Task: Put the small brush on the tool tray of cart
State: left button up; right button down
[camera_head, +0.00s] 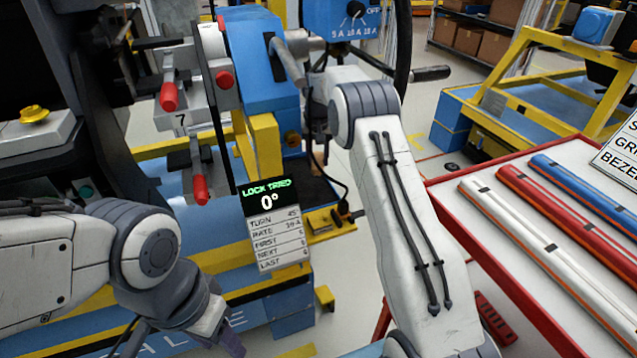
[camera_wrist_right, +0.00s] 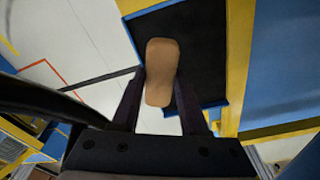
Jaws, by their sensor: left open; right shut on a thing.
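In the right wrist view my right gripper (camera_wrist_right: 161,105) is shut on the small brush (camera_wrist_right: 161,72). Only a tan, rounded, wood-like part of the brush shows; bristles are not visible. Behind it in that view is a dark tray (camera_wrist_right: 205,45) with a blue rim, beside yellow framing. Whether the brush touches the tray cannot be told.
The display card (camera_head: 275,225) reads "LOCK TRIED 0°". A blue and yellow machine with red-tipped handles (camera_head: 169,97) stands behind it. On the right, a red-edged table (camera_head: 468,222) carries white, red and blue strips. A yellow-framed cart (camera_head: 520,90) stands farther back.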

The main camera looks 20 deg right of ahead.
aim_at(318, 163)
notch_tip(318, 163, down, 9)
jog(key=shift+r+b, duration=0.1)
jog(key=shift+b, duration=0.75)
jog(key=shift+c, duration=2.1)
grip_release()
jog(key=shift+f, duration=0.2)
jog(key=r+p, duration=0.1)
jog(key=r, duration=0.3)
jog(key=s+r, duration=0.1)
jog(key=r, duration=0.3)
jog(key=r+p, duration=0.1)
jog(key=r, duration=0.3)
jog(key=shift+s+a+r+p, duration=0.15)
jog(key=shift+s+a+p, duration=0.05)
jog(key=shift+p, duration=0.1)
